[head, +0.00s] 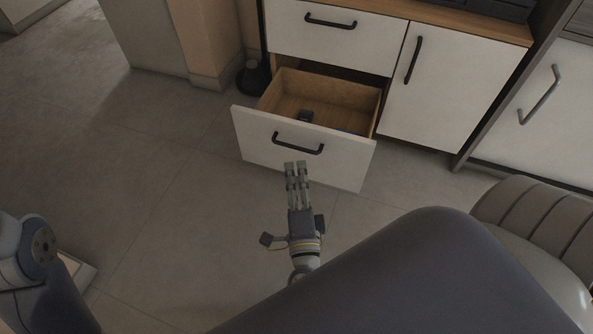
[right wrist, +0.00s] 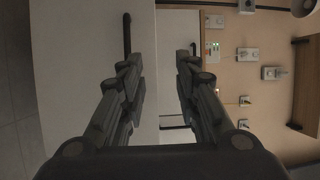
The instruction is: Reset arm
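My right gripper (head: 296,166) hangs in front of the pulled-out lower drawer (head: 305,159), just short of its white front and below its dark handle (head: 298,144). It looks apart from the handle. In the right wrist view, the two fingers (right wrist: 156,65) are spread with a gap between them and nothing in it. A dark bar handle (right wrist: 127,35) on a white panel (right wrist: 85,65) shows beyond the left finger. Part of my left arm (head: 40,245) shows at the left edge in the head view; its gripper is out of view.
The open drawer holds a small dark object (head: 305,116). A shut drawer (head: 335,37) is above it and a shut cabinet door (head: 440,90) stands to its right. Another white door (head: 545,110) is at far right. The tiled floor (head: 140,200) to the left is clear.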

